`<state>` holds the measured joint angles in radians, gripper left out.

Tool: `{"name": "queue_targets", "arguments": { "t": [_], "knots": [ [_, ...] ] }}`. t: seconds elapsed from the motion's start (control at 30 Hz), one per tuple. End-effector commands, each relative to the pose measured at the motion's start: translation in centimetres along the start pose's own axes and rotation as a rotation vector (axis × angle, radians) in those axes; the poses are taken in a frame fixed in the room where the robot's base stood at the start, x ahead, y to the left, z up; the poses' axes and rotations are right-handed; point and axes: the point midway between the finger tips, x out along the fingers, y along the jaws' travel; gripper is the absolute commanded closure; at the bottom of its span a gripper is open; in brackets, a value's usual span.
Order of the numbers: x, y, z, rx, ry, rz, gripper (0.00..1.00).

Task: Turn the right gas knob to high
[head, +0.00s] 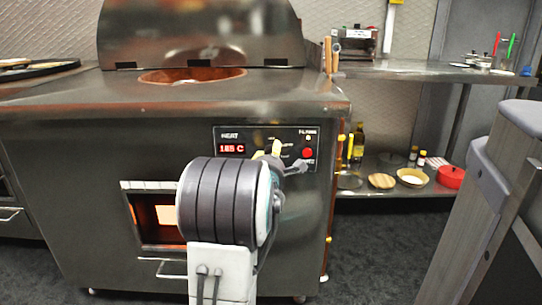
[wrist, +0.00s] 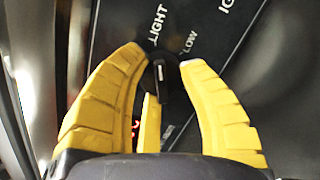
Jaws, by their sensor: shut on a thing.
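The black gas knob (wrist: 161,84) with a white pointer line sits between my yellow fingertips in the wrist view. LIGHT shows above it and LOW to its upper right. The pointer runs nearly up and down in that view. My gripper (wrist: 164,64) is shut on this knob, and a third yellow finger shows below it. In the head view my gripper (head: 268,150) is at the control panel (head: 222,131) on the tandoor front. My arm and fingers hide the knob there. I cannot read a HIGH mark in either view.
The panel has a red display (head: 231,149) reading about 185 C and a red button (head: 307,153) just right of my gripper. The glowing oven opening (head: 166,215) lies below left. A metal shelf (head: 410,68) with pots stands at the right.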

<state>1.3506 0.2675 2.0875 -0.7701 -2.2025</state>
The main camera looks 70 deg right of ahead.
Motion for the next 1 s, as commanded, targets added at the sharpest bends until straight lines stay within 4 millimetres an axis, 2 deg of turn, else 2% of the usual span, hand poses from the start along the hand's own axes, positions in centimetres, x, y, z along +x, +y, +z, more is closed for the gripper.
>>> {"name": "queue_targets", "arguments": {
  "t": [0.03,0.5,1.0],
  "knots": [
    [0.08,0.20,0.67,0.027,-0.012,0.004,0.94],
    [0.09,0.22,0.61,0.326,0.003,-0.021,0.94],
    [0.09,0.24,0.56,0.428,0.007,-0.029,0.94]
  ]
}}
